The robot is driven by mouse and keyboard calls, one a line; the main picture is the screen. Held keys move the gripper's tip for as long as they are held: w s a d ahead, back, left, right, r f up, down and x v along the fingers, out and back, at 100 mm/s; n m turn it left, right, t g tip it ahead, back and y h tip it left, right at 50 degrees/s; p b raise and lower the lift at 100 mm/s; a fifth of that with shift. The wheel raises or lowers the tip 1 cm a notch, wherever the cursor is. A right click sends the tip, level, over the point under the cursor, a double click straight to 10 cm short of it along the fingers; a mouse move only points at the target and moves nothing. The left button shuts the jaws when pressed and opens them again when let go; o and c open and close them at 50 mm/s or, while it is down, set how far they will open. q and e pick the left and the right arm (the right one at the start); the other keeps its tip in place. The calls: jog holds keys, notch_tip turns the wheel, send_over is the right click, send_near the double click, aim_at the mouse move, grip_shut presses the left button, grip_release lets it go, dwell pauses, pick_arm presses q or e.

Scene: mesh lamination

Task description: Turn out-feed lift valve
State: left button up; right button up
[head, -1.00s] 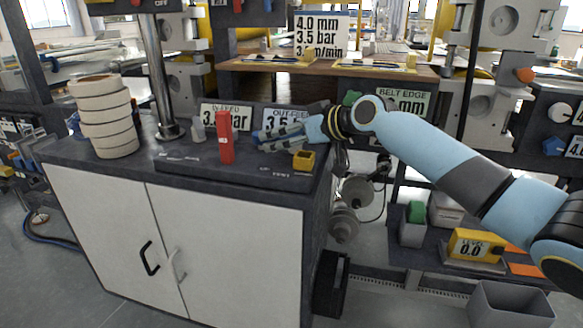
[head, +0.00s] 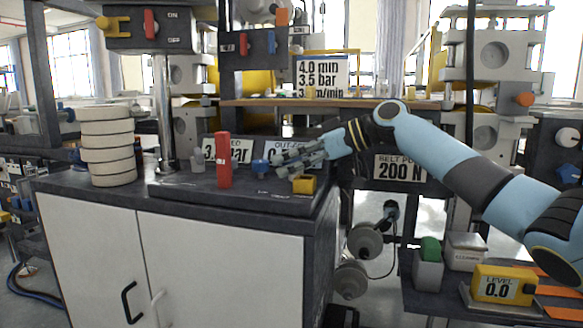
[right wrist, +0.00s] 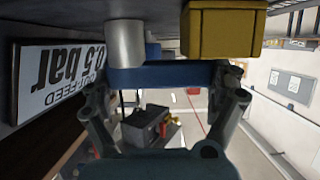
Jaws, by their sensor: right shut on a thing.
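My right gripper (head: 280,161) reaches in from the right over the dark console on the cabinet, in front of the OUT-FEED sign (head: 290,148). In the right wrist view, its fingers (right wrist: 165,92) are shut on a blue bar-shaped valve handle (right wrist: 165,76). A grey cylinder (right wrist: 125,42) stands close behind the handle. The OUT-FEED sign (right wrist: 58,78) shows upside down at the left and reads 0.5 bar. In the head view the fingers largely hide the handle; a blue part (head: 260,168) shows left of the fingertips. My left gripper is not in view.
A red upright block (head: 224,160) stands left of the gripper, and a yellow block (head: 304,184) stands just right; it is also close in the wrist view (right wrist: 222,32). A grey post (head: 197,163) and stacked rolls (head: 107,146) are farther left.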

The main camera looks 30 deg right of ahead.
jog(key=shift+f, duration=0.1)
jog(key=o, duration=1.3)
jog(key=shift+o, duration=0.3)
jog(key=shift+s+d, duration=0.1)
jog(key=shift+d, duration=0.1)
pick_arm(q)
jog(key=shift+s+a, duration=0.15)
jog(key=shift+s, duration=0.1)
pick_arm(e)
jog(key=v, duration=1.2)
